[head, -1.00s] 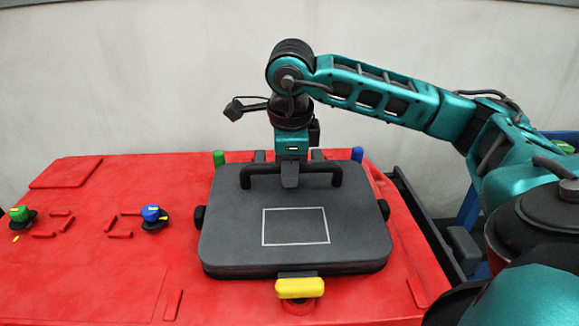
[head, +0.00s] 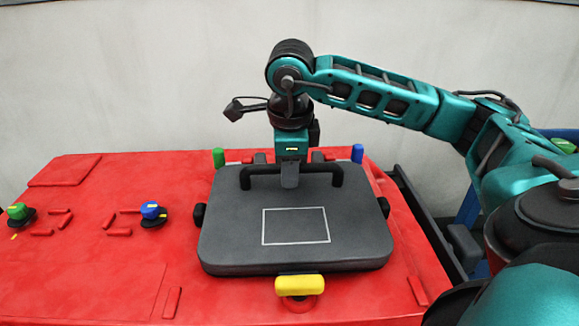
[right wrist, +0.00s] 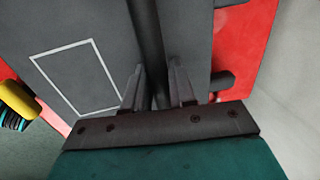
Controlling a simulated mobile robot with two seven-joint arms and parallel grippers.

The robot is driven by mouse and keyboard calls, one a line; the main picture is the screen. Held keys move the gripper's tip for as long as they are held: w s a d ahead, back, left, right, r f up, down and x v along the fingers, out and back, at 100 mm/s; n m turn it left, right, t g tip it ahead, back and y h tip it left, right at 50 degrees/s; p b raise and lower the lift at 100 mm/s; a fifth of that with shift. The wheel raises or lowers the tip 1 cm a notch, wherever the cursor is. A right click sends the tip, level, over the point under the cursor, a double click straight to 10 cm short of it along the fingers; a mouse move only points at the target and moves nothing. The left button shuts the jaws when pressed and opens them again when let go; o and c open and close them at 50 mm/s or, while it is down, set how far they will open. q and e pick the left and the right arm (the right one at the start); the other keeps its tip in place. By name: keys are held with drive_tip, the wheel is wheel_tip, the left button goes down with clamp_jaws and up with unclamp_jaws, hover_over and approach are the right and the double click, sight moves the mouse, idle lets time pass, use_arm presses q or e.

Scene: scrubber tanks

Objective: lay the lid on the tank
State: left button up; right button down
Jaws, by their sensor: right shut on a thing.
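The lid (head: 350,220) is a dark grey slab with a white rectangle outline on top and a black bar handle (head: 325,171) near its far edge. It lies roughly flat over the right part of the red tank (head: 110,265). I cannot tell whether its underside touches the tank. My right gripper (head: 290,181) comes down from above and is shut on the middle of the handle. In the right wrist view the two fingers (right wrist: 157,88) stand on either side of the handle bar, with the lid (right wrist: 55,25) beyond. My left gripper is out of view.
A yellow latch (head: 300,284) stands at the lid's front edge. A green post (head: 218,158) and a blue post (head: 357,153) stand behind it. Green (head: 17,211) and blue (head: 150,210) knobs sit on the tank's left. A pale wall (head: 120,80) is behind.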

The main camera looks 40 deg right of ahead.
drive_tip(key=shift+r, duration=0.15)
drive_tip(key=shift+c, duration=1.8)
unclamp_jaws()
drive_tip(key=shift+r, duration=0.1)
drive_tip(key=shift+s+a+r+p, duration=0.15)
drive_tip(key=shift+r+p, duration=0.75)
drive_tip(key=shift+r, duration=0.15)
drive_tip(key=shift+s+a+r+p, duration=0.15)
drive_tip(key=shift+r+p, duration=0.7)
drive_tip(key=shift+r, duration=0.2)
drive_tip(key=shift+r+p, duration=1.9)
drive_tip(key=shift+r, duration=0.6)
